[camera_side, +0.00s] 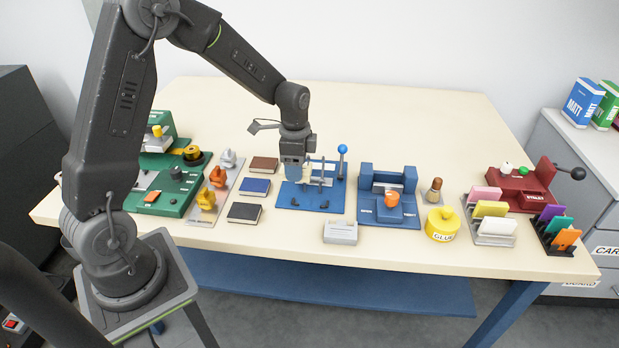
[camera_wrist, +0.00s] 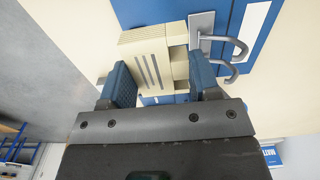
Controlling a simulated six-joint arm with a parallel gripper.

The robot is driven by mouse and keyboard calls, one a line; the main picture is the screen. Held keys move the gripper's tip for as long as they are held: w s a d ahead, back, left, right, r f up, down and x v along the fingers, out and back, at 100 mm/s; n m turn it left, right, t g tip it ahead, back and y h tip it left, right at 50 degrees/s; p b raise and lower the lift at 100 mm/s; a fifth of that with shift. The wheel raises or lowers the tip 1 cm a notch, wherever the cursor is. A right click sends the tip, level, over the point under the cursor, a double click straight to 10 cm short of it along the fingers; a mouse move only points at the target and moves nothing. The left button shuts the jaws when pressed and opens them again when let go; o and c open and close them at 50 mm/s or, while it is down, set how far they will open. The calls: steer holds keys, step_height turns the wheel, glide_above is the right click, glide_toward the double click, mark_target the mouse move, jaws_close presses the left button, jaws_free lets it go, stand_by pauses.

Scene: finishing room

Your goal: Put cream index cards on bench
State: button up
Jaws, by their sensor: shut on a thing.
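My gripper (camera_side: 294,166) is over the left part of the blue fixture in the side view. In the wrist view its two blue fingers (camera_wrist: 161,82) are closed on a cream block (camera_wrist: 140,50), which I take to be the cream index cards. The block has several dark stripes on its face and stepped pieces along its right side. In the side view the fingers mostly hide it. The pale bench top (camera_side: 400,115) lies beneath. Whether the cards touch the fixture is unclear.
The blue fixture (camera_side: 318,204) has metal handles and a blue-knobbed lever (camera_side: 342,149). Several dark books (camera_side: 255,187) lie to its left. A pale grey box (camera_side: 340,232) sits at the front edge. A second blue fixture (camera_side: 375,216) and a yellow glue pot (camera_side: 442,226) stand right. The bench's back is clear.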

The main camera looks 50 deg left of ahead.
steer(key=s+a+r, duration=0.4)
steer(key=a, duration=0.2)
steer(key=s+d+m, duration=0.6)
steer(key=s+m, duration=0.1)
steer(key=m, duration=0.2)
glide_above(301, 231)
step_height(301, 231, down, 7)
steer(key=shift+s+r, duration=0.1)
steer(key=shift+r, duration=0.05)
steer(key=shift+f, duration=2)
steer(key=o, duration=0.9)
steer(key=shift+f, duration=0.15)
